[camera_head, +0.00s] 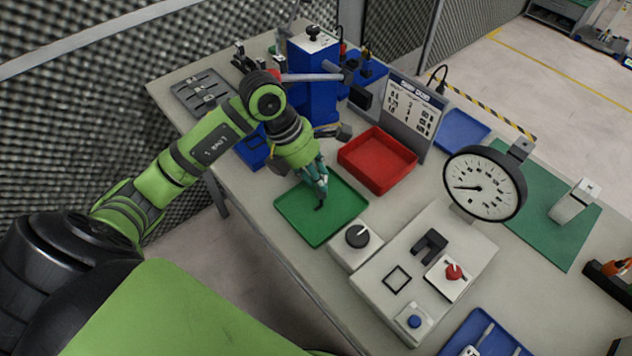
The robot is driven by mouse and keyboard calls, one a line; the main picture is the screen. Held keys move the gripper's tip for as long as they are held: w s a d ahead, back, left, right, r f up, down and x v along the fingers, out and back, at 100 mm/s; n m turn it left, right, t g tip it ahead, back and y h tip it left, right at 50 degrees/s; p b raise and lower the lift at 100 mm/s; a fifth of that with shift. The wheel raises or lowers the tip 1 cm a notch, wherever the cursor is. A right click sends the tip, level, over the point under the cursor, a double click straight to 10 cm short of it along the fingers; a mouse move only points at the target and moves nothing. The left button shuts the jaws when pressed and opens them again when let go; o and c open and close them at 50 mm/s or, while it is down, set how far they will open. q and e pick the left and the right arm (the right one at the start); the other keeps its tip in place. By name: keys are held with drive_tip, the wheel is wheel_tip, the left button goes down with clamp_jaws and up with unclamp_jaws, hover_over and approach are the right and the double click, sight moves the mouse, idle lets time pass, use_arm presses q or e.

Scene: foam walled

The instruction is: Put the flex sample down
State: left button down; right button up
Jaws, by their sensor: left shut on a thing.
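My left gripper (321,189) comes in from the left and points down over the green tray (340,226). It is shut on a small dark piece, the flex sample (319,206), which shows just below the fingertips. The sample is over the tray's middle; I cannot tell whether it touches the tray floor. The fingers hide part of it. No other thing lies in the visible part of the green tray. My right gripper is not in view.
A red tray (371,170) stands just behind the green tray. A blue press-like machine (318,85) with a lever is at the back. A knob box (351,249), a grey fixture (381,290) and a round dial gauge (492,198) stand to the right.

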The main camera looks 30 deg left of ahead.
use_arm(q)
wheel_tip(320, 180, down, 3)
drive_tip(key=shift+f+p, duration=0.15)
drive_tip(key=shift+p, duration=0.55)
drive_tip(key=shift+f, duration=0.4)
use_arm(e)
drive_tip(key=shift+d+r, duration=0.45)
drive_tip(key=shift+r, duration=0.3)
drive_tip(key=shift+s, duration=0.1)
use_arm(q)
drive_tip(key=shift+a+f, duration=0.1)
drive_tip(key=shift+f, duration=0.05)
drive_tip(key=c, duration=1)
unclamp_jaws()
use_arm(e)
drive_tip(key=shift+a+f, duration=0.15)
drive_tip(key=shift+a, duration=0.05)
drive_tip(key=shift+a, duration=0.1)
